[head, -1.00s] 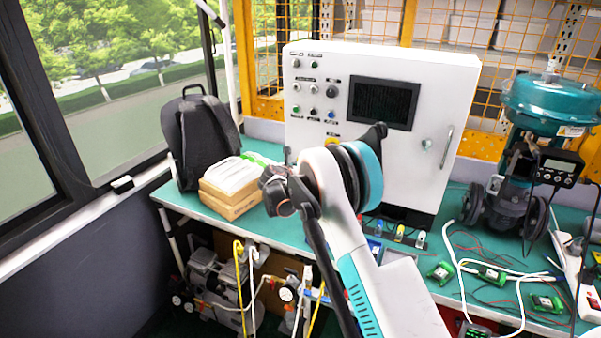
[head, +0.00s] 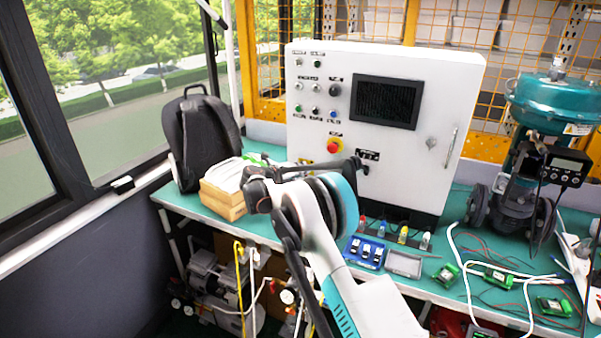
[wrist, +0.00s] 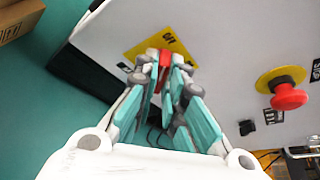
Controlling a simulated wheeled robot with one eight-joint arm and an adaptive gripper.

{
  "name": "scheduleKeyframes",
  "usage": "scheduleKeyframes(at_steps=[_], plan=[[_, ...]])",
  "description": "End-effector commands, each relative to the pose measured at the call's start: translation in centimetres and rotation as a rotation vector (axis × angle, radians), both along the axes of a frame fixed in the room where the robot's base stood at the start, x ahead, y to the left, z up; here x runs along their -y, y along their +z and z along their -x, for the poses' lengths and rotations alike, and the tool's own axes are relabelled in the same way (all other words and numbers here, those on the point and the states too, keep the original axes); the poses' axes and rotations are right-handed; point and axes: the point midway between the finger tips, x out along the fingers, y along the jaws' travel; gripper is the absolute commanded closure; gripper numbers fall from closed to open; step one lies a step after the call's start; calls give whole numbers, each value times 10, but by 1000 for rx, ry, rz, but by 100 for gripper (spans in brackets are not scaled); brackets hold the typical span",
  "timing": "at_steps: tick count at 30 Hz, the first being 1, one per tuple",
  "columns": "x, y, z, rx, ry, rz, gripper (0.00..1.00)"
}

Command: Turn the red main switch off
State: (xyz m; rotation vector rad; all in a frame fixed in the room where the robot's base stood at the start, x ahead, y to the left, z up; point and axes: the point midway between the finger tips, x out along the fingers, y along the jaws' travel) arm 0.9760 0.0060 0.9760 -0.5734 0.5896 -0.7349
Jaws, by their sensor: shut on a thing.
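The red main switch (wrist: 165,57) sits on a yellow plate (wrist: 148,48) marked OFF on the white cabinet face in the wrist view. My gripper (wrist: 164,75) has its teal-padded fingers closed around the red handle. The fingers cover part of the handle, so its exact angle is hard to read. In the head view my arm hides the switch and the fingertips. The white control cabinet (head: 440,85) stands on the green bench.
A red mushroom button on a yellow disc (head: 334,146) is near the switch; it also shows in the wrist view (wrist: 287,96). A blue tray (head: 366,252) and teal valve actuator (head: 555,105) are right.

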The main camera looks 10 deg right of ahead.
Motion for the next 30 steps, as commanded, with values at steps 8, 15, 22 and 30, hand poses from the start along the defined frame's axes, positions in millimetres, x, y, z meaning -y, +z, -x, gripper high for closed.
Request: scheduleKeyframes(at_steps=[8, 15, 22, 30], plan=[[2, 1, -1, -41, 1, 59, 100], [2, 1, -1, -47, 0, 68, 100], [2, 1, -1, -47, 0, 68, 100], [2, 0, -1, -46, -2, 66, 70]])
